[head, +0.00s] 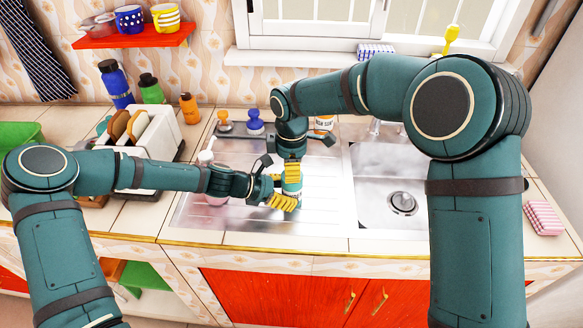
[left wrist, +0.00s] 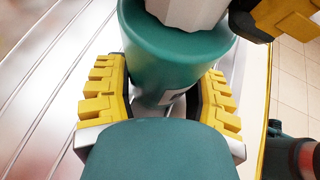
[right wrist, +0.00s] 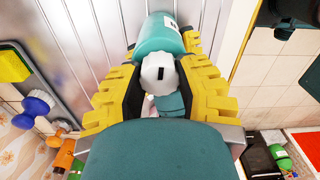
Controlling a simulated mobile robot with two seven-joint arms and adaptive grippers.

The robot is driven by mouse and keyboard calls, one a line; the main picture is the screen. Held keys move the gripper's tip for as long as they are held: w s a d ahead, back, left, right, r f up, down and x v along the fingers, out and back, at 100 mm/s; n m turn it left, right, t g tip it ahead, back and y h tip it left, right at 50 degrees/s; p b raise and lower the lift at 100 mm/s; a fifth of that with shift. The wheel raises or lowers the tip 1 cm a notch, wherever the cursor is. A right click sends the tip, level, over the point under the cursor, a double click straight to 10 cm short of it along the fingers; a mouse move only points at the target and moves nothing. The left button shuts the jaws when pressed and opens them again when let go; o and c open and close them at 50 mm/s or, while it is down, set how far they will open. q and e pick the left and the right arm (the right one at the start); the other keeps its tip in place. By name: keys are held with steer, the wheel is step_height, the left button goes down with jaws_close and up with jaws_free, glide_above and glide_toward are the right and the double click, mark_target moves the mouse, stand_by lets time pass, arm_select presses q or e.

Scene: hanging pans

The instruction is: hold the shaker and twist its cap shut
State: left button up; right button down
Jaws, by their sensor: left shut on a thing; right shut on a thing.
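The shaker has a teal body (left wrist: 165,50) and a white cap (left wrist: 188,12). In the head view a small part of the shaker (head: 292,187) shows between my grippers, over the drainboard. My left gripper (head: 283,202) is shut on the body, with yellow fingers on both sides in the left wrist view (left wrist: 163,88). My right gripper (head: 292,170) comes from above and is shut on the cap (right wrist: 158,70), which shows between its fingers in the right wrist view (right wrist: 158,78). The cap sits on the body; whether it is tight cannot be told.
The steel drainboard (head: 240,222) lies under the grippers, with the sink basin (head: 372,205) at right. A toaster (head: 155,140), an orange bottle (head: 189,108) and a blue-knobbed item (head: 254,122) stand behind and left.

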steer(key=shift+a+m, duration=0.1)
steer(key=shift+m, duration=0.2)
steer(key=m, duration=0.3)
steer(key=shift+m, duration=0.4)
steer(key=m, duration=0.5)
steer(key=shift+m, duration=0.3)
steer(key=c, duration=0.6)
jaws_free()
steer(key=shift+w, duration=0.1)
steer(key=shift+r, duration=0.1)
step_height(320, 180, up, 12)
steer(key=shift+f, duration=0.1)
